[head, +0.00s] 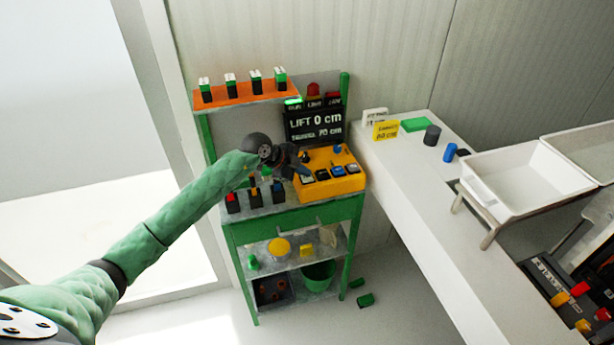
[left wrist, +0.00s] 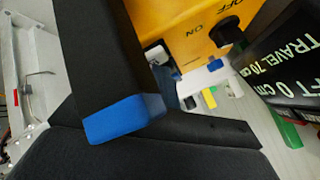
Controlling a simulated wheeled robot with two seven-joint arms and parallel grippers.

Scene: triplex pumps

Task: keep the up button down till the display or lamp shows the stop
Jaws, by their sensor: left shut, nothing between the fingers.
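A yellow control box (head: 347,184) sits on the green bench, with a row of push buttons (head: 338,170) on its sloping face. I cannot read which button is up. A black display (head: 315,125) behind it reads LIFT 0 cm, with a travel line of 70 cm below. In the lamp row above it, the left lamp (head: 292,100) glows green. My left gripper (head: 297,164) is shut and empty at the box's left end, by the buttons. I cannot tell if it touches one. The left wrist view shows the yellow box (left wrist: 205,25) and part of the display (left wrist: 290,75).
An orange shelf (head: 245,93) with several switches stands above the bench. More switches (head: 254,194) stand left of the box. A white counter (head: 400,180) runs along the right, with a yellow card (head: 385,130) and a white tray (head: 525,180).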

